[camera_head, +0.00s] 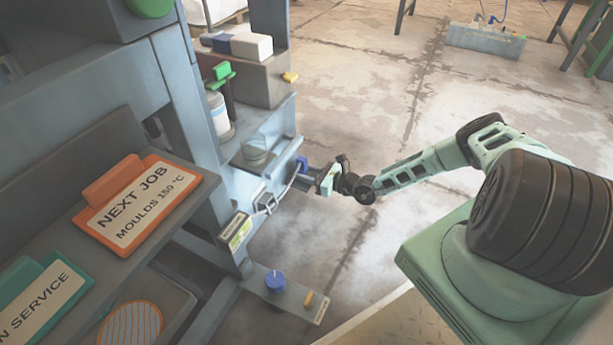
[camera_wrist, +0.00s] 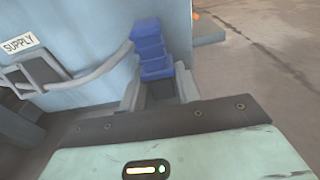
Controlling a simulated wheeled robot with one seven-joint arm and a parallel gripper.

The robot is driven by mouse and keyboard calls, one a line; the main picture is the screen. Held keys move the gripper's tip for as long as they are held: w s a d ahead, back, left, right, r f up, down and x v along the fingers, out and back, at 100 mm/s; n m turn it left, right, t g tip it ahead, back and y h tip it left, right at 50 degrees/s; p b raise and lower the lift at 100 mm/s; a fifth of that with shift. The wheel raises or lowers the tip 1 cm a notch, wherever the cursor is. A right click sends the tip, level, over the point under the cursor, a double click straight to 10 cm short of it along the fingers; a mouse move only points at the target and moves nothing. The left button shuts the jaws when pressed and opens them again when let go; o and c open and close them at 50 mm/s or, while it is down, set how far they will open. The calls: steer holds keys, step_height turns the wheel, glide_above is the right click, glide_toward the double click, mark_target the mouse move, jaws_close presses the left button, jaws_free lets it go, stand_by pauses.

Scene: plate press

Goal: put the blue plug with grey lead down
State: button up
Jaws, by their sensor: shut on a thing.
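The blue plug (camera_head: 302,164) is held at the press's side, and it also shows in the wrist view (camera_wrist: 151,48). My gripper (camera_head: 316,177) is shut on it; in the wrist view the two fingers (camera_wrist: 160,92) stand either side of its near end. The grey lead (camera_wrist: 103,68) runs left from the plug to a grey fitting (camera_wrist: 35,74) below a SUPPLY label. In the head view the lead (camera_head: 289,187) drops toward a bracket on the press. Whether the plug's far end touches the panel I cannot tell.
A low shelf (camera_head: 258,282) below carries a round blue object (camera_head: 275,281) and a small yellow piece (camera_head: 308,299). Open floor lies to the right.

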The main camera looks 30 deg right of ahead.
steer(key=o, duration=1.1)
steer(key=p+v, duration=0.5)
steer(key=v, duration=0.7)
